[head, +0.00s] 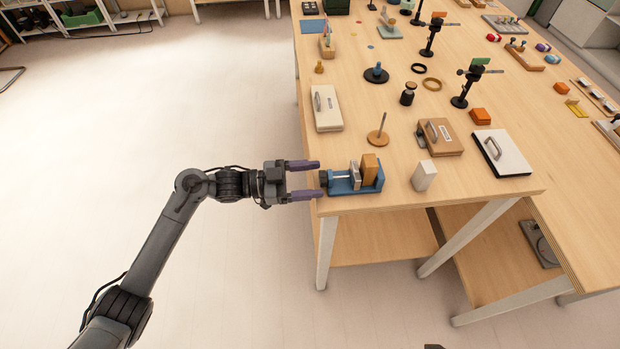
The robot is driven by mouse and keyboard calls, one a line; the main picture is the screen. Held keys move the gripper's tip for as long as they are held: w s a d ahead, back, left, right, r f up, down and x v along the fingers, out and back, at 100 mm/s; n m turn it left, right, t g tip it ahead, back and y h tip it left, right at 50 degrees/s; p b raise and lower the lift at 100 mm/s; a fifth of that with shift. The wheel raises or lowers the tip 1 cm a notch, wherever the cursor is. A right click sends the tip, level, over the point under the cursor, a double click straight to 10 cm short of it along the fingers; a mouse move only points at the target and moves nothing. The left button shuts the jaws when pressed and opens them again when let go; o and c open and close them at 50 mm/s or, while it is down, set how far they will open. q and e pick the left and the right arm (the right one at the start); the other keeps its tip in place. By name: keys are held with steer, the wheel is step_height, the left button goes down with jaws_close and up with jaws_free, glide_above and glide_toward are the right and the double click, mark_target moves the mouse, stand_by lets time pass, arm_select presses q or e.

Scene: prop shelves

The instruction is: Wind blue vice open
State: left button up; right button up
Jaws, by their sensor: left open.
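The blue vice (345,187) sits at the near left corner of the wooden table, its screw pointing left. Its dark knob (324,178) is at the left end of the screw. A tan wooden block (370,169) stands at the jaws' right side, with a grey jaw plate left of it; I cannot tell whether they touch. My left gripper (319,180) is open, its purple fingers pointing right. The fingertips lie above and below the knob in the picture, apart from each other. Contact with the knob cannot be made out. My right gripper is not in view.
A white block (424,176) stands right of the vice. Behind are a cream case (327,108), a wooden disc with a peg (377,137), a brown case (440,137) and a white-topped case (501,153). Open floor lies left of the table.

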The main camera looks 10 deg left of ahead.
arm_select(q)
steer(key=c, duration=1)
steer(key=shift+r+n+p, duration=0.15)
steer(key=shift+n+p, duration=0.15)
steer(key=shift+p, duration=0.5)
steer(key=shift+c, duration=0.2)
steer(key=shift+n+p, duration=3.1)
steer(key=shift+p, duration=0.45)
